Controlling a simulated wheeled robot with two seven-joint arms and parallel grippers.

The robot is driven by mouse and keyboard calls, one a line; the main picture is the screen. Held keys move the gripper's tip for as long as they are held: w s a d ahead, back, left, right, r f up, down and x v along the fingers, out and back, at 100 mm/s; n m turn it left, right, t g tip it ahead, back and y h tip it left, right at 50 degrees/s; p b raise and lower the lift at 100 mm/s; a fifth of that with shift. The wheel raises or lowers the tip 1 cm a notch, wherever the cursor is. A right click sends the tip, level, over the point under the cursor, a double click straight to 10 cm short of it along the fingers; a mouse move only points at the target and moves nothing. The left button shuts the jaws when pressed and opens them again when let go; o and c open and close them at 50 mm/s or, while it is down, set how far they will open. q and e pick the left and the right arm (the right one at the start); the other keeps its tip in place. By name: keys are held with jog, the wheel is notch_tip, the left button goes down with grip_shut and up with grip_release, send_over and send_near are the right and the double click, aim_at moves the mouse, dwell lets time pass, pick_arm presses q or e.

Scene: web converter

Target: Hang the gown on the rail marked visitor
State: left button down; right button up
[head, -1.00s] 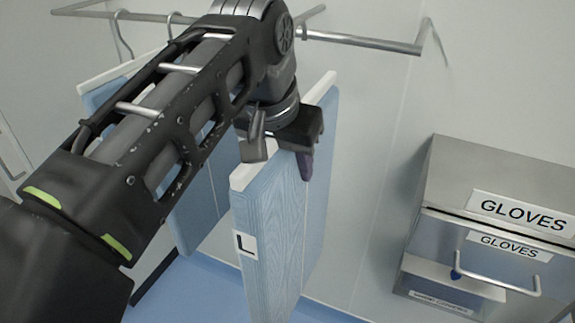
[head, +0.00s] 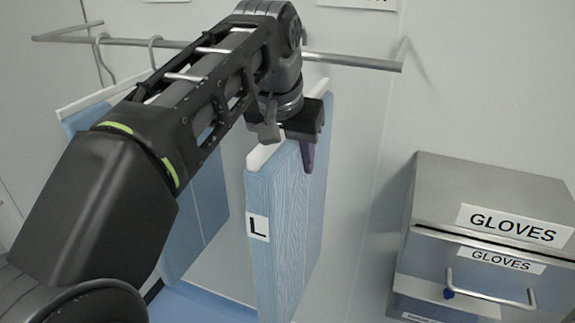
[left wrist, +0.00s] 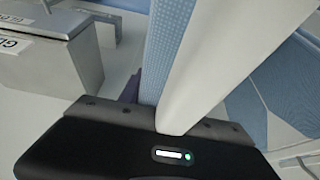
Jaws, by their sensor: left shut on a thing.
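The gown (head: 287,230) is a light blue panel with a white top edge and an "L" label, hanging upright below my left gripper (head: 290,145) in the head view. That gripper is shut on its top edge, just under and in front of the rail (head: 350,62). In the left wrist view the gown's white edge (left wrist: 215,60) runs up from between the fingers (left wrist: 150,118). Whether the gown's hook touches the rail is hidden by my arm. The signs above the rail are cut off, so I cannot read them. My right gripper is not in view.
Another blue gown (head: 190,225) hangs at the left, with hooks (head: 155,50) on the rail. A steel glove dispenser (head: 490,195) marked "GLOVES" is on the wall at right. The wall between the held gown and the dispenser is clear.

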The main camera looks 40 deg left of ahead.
pick_arm(q)
jog(key=w+a+f+b, duration=0.1)
jog(key=w+a+f, duration=0.1)
jog(key=w, duration=0.4)
jog(key=shift+x, duration=0.95)
jog(key=c, duration=0.8)
grip_release()
jog(key=shift+f, duration=0.1)
jog(key=shift+o, duration=0.2)
jog(key=shift+s, duration=0.1)
